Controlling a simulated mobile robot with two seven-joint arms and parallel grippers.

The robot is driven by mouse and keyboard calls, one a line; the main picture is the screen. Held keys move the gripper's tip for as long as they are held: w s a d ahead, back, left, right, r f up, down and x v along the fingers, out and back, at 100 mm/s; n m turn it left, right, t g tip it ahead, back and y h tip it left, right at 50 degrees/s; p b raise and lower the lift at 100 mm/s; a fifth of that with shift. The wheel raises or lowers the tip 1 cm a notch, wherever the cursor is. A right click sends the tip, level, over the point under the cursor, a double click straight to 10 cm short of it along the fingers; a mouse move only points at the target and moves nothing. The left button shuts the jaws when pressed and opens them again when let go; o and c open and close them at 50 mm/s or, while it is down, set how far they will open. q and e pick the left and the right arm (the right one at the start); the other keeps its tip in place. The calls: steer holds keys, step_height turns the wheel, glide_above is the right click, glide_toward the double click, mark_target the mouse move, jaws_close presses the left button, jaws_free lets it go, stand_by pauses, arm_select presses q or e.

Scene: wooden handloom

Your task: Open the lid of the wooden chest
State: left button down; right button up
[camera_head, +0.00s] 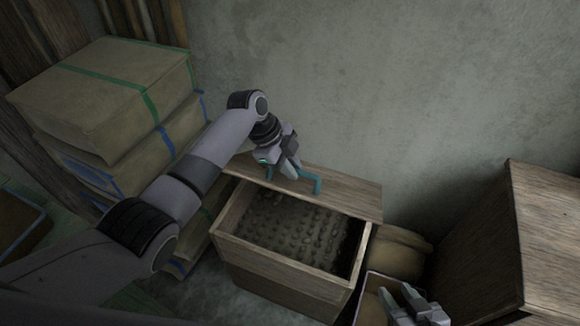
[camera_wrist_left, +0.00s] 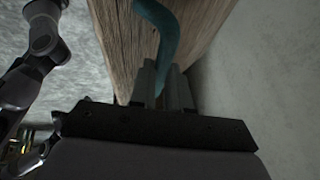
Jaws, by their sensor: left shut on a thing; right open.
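The wooden chest (camera_head: 275,270) stands on the floor in the middle of the head view. Its lid (camera_head: 345,197) is raised at the back, near the wall, and the chest's interior with a dark bumpy filling (camera_head: 290,228) shows. A teal curved handle (camera_head: 312,181) is on the lid. My left gripper (camera_head: 298,175) is shut on the handle; in the left wrist view its fingers (camera_wrist_left: 165,88) close around the teal handle (camera_wrist_left: 163,35) beside the wooden lid (camera_wrist_left: 118,45). My right gripper (camera_head: 415,305) is open at the bottom right, apart from the chest.
Stacked wrapped packages (camera_head: 105,90) with green and blue straps stand to the left. A large wooden box (camera_head: 545,235) is at the right. A brown sack-like thing (camera_head: 398,250) lies between it and the chest. The grey wall (camera_head: 400,80) is close behind the lid.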

arm_select(q)
steer(key=shift+f, duration=0.3)
arm_select(e)
steer(key=shift+f, duration=0.1)
arm_select(q)
steer(key=c, duration=1.1)
jaws_free()
steer(key=shift+w+f, duration=0.1)
steer(key=shift+w, duration=0.05)
steer(key=shift+c, duration=0.2)
steer(key=shift+o, duration=0.2)
steer(key=shift+w+f, duration=0.1)
steer(key=shift+w, duration=0.05)
steer(key=shift+r, duration=0.2)
arm_select(e)
steer(key=shift+w, duration=0.2)
arm_select(q)
steer(key=shift+r, duration=0.1)
steer(key=shift+a+r, duration=0.1)
steer(key=shift+r, duration=0.15)
steer(key=p+v, duration=0.1)
steer(key=v, duration=0.5)
arm_select(e)
steer(key=shift+s+d, duration=0.2)
arm_select(q)
steer(key=shift+a+r, duration=0.1)
steer(key=shift+a, duration=0.05)
arm_select(e)
steer(key=shift+r, duration=0.2)
